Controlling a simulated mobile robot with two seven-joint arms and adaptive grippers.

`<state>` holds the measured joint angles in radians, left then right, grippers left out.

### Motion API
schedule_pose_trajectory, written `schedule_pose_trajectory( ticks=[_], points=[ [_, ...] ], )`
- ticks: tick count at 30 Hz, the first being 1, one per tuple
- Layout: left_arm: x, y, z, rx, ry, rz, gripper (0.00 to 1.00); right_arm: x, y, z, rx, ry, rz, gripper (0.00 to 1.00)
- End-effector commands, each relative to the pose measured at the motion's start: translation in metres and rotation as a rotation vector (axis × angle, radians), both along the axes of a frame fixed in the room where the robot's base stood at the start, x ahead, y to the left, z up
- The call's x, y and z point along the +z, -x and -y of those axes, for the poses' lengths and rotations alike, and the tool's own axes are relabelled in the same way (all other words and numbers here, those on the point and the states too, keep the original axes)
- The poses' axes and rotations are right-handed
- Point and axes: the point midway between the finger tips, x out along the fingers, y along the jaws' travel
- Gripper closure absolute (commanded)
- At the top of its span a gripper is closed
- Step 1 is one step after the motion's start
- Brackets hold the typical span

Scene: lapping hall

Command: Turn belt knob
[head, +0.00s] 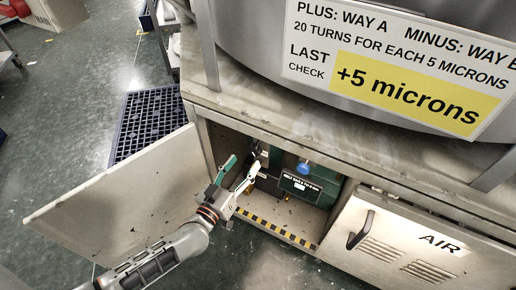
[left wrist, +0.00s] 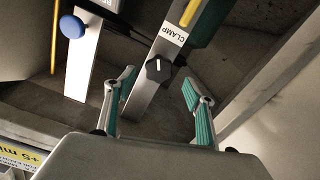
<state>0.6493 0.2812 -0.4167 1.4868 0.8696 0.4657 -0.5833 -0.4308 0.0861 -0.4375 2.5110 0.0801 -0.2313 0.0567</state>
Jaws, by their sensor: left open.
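My left gripper (head: 246,161) is open and reaches into the open cabinet. In the left wrist view, its green-padded fingers (left wrist: 159,80) stand either side of a black knob (left wrist: 158,69) with a white pointer mark. The knob is on a grey bar beside a white CLAMP label (left wrist: 173,33). Contact with the fingers cannot be told. A round blue knob (head: 303,168) sits to the right of the gripper, above a dark label plate (head: 300,187). The blue knob (left wrist: 72,27) is at the upper left in the wrist view. No readable label names a belt knob. My right gripper is out of view.
The cabinet door (head: 120,195) stands open at the left. A closed AIR door (head: 400,240) with a black handle is at the right. A striped sill (head: 275,229) edges the opening. A large machine drum with a sign (head: 400,70) overhangs above.

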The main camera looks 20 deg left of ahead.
Motion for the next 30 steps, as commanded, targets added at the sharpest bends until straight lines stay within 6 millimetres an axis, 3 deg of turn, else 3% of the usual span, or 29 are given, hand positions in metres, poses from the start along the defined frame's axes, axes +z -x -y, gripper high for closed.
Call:
schedule_pose_trajectory(
  ticks=[15, 28, 30],
  points=[
    [-0.002, -0.064, 0.008, -0.001, 0.000, -0.002, 0.46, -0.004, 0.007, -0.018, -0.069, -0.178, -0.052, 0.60],
    [0.002, -0.074, 0.009, -0.002, 0.000, 0.001, 0.46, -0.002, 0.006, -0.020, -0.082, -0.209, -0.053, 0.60],
    [0.002, -0.074, 0.009, -0.002, 0.000, 0.001, 0.64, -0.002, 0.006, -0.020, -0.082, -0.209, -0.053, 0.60]
  ],
)
